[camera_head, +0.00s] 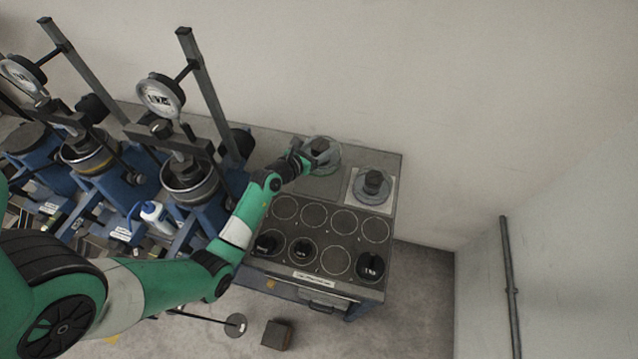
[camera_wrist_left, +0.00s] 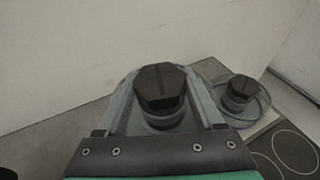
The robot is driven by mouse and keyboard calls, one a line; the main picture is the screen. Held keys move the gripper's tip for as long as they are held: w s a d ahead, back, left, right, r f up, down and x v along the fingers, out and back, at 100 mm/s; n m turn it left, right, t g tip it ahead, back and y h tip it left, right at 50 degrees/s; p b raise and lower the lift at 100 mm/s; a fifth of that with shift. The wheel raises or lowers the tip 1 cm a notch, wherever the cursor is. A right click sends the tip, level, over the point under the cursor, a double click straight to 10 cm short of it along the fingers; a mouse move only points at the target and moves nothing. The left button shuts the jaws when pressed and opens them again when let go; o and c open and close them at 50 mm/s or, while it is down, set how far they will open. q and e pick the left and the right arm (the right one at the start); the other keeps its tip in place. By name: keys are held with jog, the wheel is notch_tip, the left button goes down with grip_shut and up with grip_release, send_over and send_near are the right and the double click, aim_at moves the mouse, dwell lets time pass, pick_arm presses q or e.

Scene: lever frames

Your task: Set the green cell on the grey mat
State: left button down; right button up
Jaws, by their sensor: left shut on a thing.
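My left gripper (camera_head: 312,155) is shut on a cell (camera_head: 321,146) at the back of the bench. In the left wrist view the fingers (camera_wrist_left: 165,105) sit on both sides of this cell (camera_wrist_left: 161,88), which has a black hexagonal top and a dull grey-green body. A round grey flange shows around it in the head view. A grey mat (camera_head: 318,186) appears to lie under and in front of it; I cannot tell whether the cell touches it. A second black-topped cell (camera_head: 372,184) stands upright on a white square mat to the right, also in the left wrist view (camera_wrist_left: 239,91).
The bench top (camera_head: 385,240) has two rows of ringed round places, some holding black weights (camera_head: 369,266). Blue presses with dial gauges (camera_head: 160,95) and tall posts crowd the left. The wall is close behind the bench. A dark block (camera_head: 277,334) lies on the floor.

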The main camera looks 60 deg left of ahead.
pick_arm(q)
notch_tip(320, 180, down, 6)
jog(key=b, duration=0.3)
jog(key=shift+b, duration=0.4)
notch_tip(320, 180, down, 4)
jog(key=b, duration=0.3)
jog(key=shift+r, duration=0.2)
jog(key=shift+f, duration=0.1)
grip_release()
jog(key=shift+f, duration=0.15)
